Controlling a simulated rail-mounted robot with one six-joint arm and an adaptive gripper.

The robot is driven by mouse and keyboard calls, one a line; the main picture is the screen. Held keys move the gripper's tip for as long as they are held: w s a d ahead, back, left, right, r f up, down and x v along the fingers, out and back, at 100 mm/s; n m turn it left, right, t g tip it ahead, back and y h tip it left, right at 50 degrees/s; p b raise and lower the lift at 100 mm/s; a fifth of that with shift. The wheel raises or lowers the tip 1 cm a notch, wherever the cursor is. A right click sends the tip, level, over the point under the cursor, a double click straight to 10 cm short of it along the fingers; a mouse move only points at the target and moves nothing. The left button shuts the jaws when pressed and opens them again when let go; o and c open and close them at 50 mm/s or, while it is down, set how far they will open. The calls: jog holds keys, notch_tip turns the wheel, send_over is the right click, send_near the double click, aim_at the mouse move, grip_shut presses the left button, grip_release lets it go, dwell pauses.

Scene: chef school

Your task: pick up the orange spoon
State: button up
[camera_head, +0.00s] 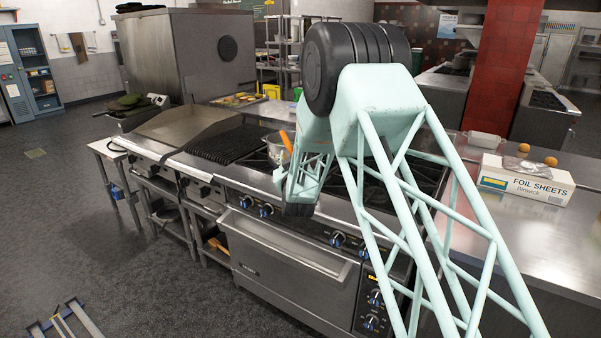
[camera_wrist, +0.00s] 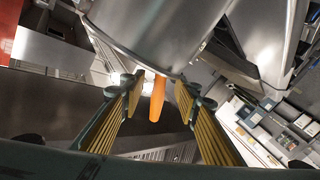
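The orange spoon (camera_head: 287,142) stands tilted at a metal pot (camera_head: 273,146) on the stove, with its handle upward; my arm partly covers this area in the head view. In the wrist view the spoon's handle (camera_wrist: 157,100) shows between the two yellow-padded fingers of my gripper (camera_wrist: 160,87). The fingers are apart, with a visible gap on the left side of the handle. The pot (camera_wrist: 155,35) fills the top middle of the wrist view. The spoon's bowl is hidden.
The stove has a dark grill (camera_head: 222,143) left of the pot and knobs along its front. A foil sheets box (camera_head: 525,180) and small orange-brown round items (camera_head: 551,161) lie on the steel counter at right. The floor at left is mostly open.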

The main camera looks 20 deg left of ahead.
jog(key=shift+x, duration=0.9)
jog(key=shift+c, duration=0.2)
jog(key=c, duration=0.9)
